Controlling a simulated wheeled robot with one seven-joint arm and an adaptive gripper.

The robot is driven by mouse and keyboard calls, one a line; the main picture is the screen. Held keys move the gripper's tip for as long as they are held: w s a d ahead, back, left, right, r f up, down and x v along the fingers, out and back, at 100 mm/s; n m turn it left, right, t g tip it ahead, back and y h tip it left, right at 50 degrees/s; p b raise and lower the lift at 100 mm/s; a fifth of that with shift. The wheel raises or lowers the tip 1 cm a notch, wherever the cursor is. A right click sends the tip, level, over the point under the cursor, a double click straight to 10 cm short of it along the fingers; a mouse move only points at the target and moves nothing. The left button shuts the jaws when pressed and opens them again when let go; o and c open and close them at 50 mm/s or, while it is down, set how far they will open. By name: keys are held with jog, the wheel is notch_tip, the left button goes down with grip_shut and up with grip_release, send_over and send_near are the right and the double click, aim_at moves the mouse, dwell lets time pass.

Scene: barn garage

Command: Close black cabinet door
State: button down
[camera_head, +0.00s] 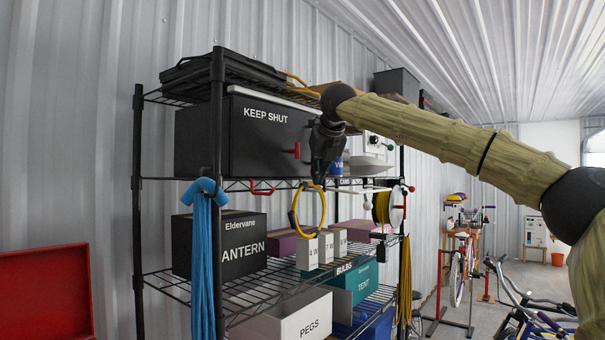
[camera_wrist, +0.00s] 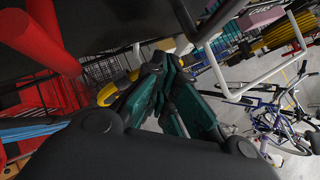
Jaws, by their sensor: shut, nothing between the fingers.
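The black cabinet (camera_head: 200,142) stands on an upper shelf of the wire rack. Its dark front door (camera_head: 262,135) carries the white words KEEP SHUT and faces me. A red handle (camera_head: 292,152) sticks out near the door's right edge; I cannot tell whether the door is fully closed. My gripper (camera_head: 317,181) hangs pointing down just right of the handle, in front of the door's right end, and hides that edge. Its fingers are shut and empty. In the wrist view, the gripper (camera_wrist: 160,62) shows beside a large red bar (camera_wrist: 40,45), apparently the handle, without clear contact.
The wire rack (camera_head: 218,260) has a front post left of the door with a blue rope (camera_head: 203,250). A yellow ring (camera_head: 293,210) hangs just below my gripper. Boxes fill the lower shelves. A red panel (camera_head: 45,295) stands at left. Bicycles (camera_head: 462,260) stand at right.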

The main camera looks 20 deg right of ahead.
jog(key=shift+w, duration=0.15)
dwell(0.3)
jog(key=v, duration=1.2)
